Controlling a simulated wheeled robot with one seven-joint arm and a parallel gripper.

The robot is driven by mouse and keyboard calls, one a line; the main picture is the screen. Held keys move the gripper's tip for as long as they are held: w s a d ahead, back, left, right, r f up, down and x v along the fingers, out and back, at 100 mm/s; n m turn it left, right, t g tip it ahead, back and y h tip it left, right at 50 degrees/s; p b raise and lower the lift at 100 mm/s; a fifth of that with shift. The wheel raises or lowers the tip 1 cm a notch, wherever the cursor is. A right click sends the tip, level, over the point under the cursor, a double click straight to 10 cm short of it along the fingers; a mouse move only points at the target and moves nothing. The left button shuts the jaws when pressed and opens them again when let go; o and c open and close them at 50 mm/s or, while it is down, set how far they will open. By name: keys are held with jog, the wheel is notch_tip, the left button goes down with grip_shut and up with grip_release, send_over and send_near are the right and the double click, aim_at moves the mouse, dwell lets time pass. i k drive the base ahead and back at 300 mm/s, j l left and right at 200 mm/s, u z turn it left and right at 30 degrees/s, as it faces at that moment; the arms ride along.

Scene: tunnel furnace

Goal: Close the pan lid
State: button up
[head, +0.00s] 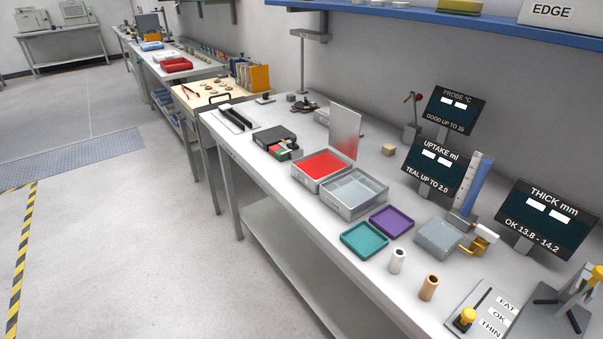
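A shallow grey metal pan (319,185) with a red interior stands near the middle of the workbench. A flat pale metal lid (345,130) stands upright at the pan's back right edge, so the pan is open. Whether the lid is hinged there cannot be made out. The red inside of the pan is in plain sight and looks flat. My gripper is not in the head view.
A grey compartment tray (352,211) stands directly in front of the pan. Teal (364,240) and purple (391,222) trays lie nearer. A black device (276,139) is at the pan's left. Display screens (433,172) stand at right. The floor left of the bench is clear.

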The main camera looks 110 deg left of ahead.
aim_at(344, 123)
jog(key=u, duration=3.6)
jog(key=i+j+z, duration=0.25)
jog(key=i+j, duration=0.7)
